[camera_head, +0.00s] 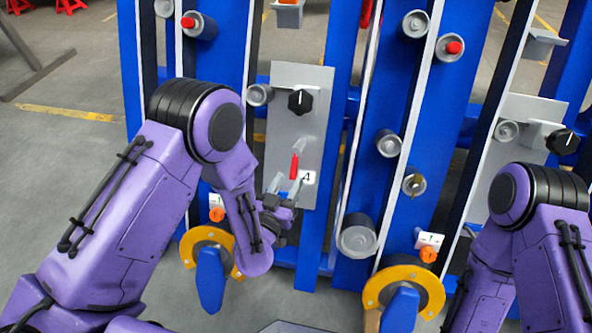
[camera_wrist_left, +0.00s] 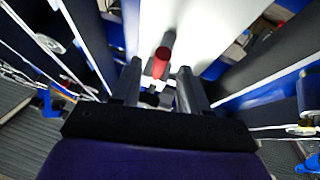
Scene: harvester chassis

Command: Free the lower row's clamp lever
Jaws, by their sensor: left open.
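A clamp lever with a red handle (camera_head: 294,166) and a grey upper part stands on a light grey panel (camera_head: 285,75). Its red handle (camera_wrist_left: 161,62) also shows in the left wrist view, ahead of and between my two fingers. My left gripper (camera_head: 284,184) is open just below the lever, with its fingers pointing up at the panel. I see no contact with the handle. A small plate marked 4 (camera_head: 308,177) is right beside the fingers. My right arm shows at the right; its gripper is not visible.
A black knob (camera_head: 300,102) is above the lever. Blue uprights (camera_head: 343,60) flank the panel. Yellow ring fittings (camera_head: 427,281) and orange buttons (camera_head: 428,255) are low on the frame. Another panel with a black knob (camera_head: 562,142) is at the right. Grey floor is open at left.

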